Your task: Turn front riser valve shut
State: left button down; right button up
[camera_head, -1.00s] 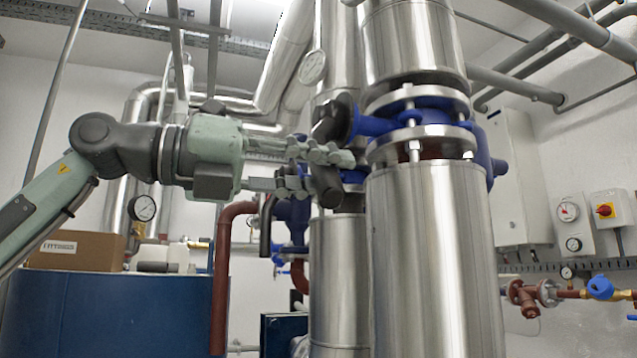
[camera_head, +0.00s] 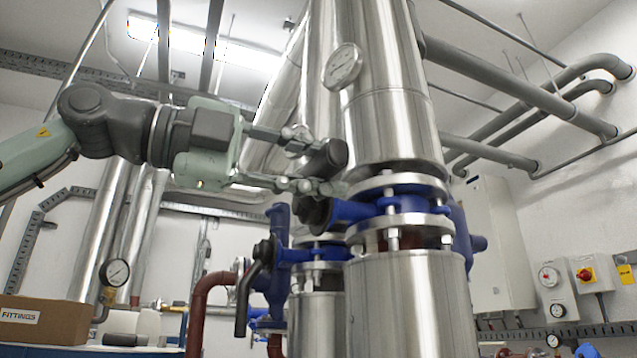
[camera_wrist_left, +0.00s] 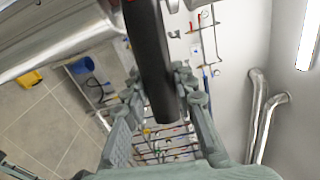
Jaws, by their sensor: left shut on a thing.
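The front riser valve (camera_head: 407,203) is a blue body clamped between silver flanges on the thick front pipe. Its stem runs left to a dark hub (camera_head: 312,214). The black lever handle (camera_head: 331,157) rises from near the hub, partly hidden by the fingers. My right gripper is not in view.
A second blue valve (camera_head: 280,255) with a black lever (camera_head: 246,300) stands just behind and lower left. A round gauge (camera_head: 342,67) sits on the pipe above my gripper. A fittings box (camera_head: 45,322) is at lower left.

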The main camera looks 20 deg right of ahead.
pick_arm(q)
jog(key=shift+a+r+n, duration=0.15)
jog(key=shift+r+n, duration=0.55)
jog(key=shift+r, duration=0.3)
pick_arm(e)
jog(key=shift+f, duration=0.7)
pick_arm(q)
jog(key=shift+r, duration=0.1)
jog(key=c, duration=1.2)
grip_release()
jog(key=shift+f, duration=0.25)
jog(key=shift+a, duration=0.1)
jog(key=a, duration=1.1)
jog(key=shift+s+a, duration=0.2)
jog(key=shift+a, duration=0.15)
